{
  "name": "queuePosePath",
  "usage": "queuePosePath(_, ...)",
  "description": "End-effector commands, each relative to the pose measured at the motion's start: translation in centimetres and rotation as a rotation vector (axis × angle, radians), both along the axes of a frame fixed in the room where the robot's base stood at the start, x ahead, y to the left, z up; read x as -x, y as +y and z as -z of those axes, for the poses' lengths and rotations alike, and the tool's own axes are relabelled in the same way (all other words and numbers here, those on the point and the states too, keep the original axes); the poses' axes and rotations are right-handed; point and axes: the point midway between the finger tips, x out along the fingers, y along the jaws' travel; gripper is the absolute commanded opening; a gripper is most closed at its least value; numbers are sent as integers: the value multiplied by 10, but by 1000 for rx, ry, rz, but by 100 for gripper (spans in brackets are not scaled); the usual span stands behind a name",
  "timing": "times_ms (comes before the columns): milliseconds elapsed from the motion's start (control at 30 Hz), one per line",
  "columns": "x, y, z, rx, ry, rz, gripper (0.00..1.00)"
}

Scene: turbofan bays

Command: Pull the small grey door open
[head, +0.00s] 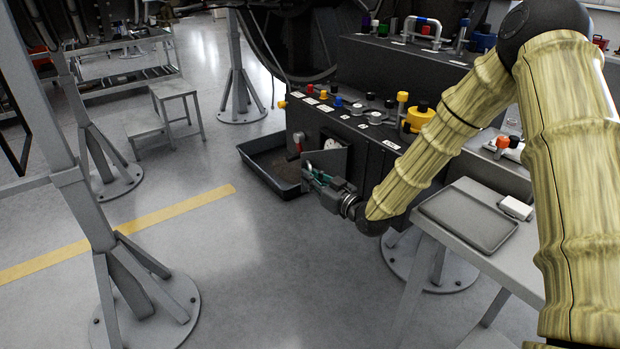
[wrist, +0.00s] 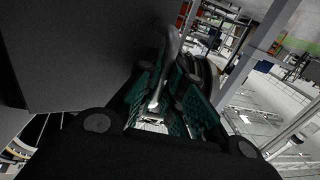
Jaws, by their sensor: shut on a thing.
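The small grey door (head: 336,158) is on the front face of the dark console (head: 365,148). It stands out from the face, partly open, with a white gauge (head: 330,144) showing by its top edge. My gripper (head: 312,178) is in front of the door, at its left side. In the wrist view the green-padded fingers (wrist: 163,100) are shut around a curved metal handle (wrist: 172,45). The grey door panel (wrist: 90,45) fills the upper left of that view, close beside the fingers. The handle is mostly hidden in the head view.
A black tray (head: 246,152) lies on the floor left of the console. A grey table (head: 462,240) with a flat tray stands at the right, close to my arm. Stand legs (head: 130,285) are at the left.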

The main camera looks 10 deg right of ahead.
Motion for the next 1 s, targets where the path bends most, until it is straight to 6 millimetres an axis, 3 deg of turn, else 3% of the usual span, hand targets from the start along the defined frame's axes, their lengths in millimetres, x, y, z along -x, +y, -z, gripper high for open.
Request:
queuePosePath(300,-1,-1,-1,-1,-3,2,0)
queuePosePath(333,-1,-1,-1,-1,-3,2,11)
queuePosePath(400,-1,-1,-1,-1,-3,2,19)
queuePosePath(767,0,0,-3,-1,-1,0,19)
queuePosePath(1000,0,-1,-27,-1,-4,1,19)
